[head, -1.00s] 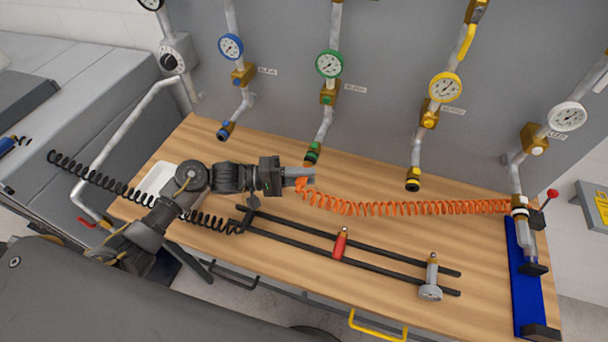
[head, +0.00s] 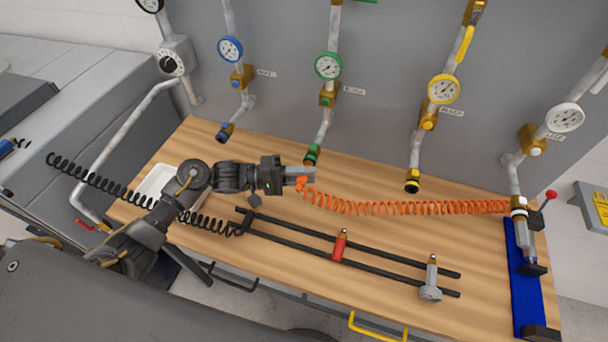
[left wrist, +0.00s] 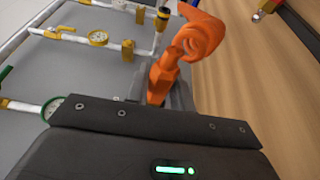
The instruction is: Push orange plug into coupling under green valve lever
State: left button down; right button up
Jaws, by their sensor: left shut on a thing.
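My left gripper (head: 300,178) is shut on the orange plug (left wrist: 162,76) at the left end of an orange coiled hose (head: 400,208). It holds the plug above the wooden bench, just in front of and below the coupling (head: 312,153) on the pipe under the green gauge (head: 328,66). Plug and coupling look apart. In the head view the fingers hide most of the plug. A green lever (head: 365,1) shows only at the top edge. The left wrist view shows the plug between the fingers, with the hose coil rising from it. My right gripper is not in view.
Blue (head: 225,132) and yellow (head: 412,186) couplings hang either side. Two black rails (head: 300,240) with a red tool (head: 340,244) and a grey tool (head: 431,280) lie on the bench (head: 380,258). A white tray (head: 152,184) sits left; the hose ends right at a blue-based fixture (head: 520,270).

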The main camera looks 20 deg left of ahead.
pick_arm(q)
jog(key=c, duration=1.1)
grip_release()
jog(key=shift+w, duration=0.15)
jog(key=shift+a, duration=0.1)
jog(key=shift+a, duration=0.3)
jog(key=shift+b+v, duration=1.9)
jog(key=shift+v, duration=3.15)
jog(key=shift+d, duration=0.15)
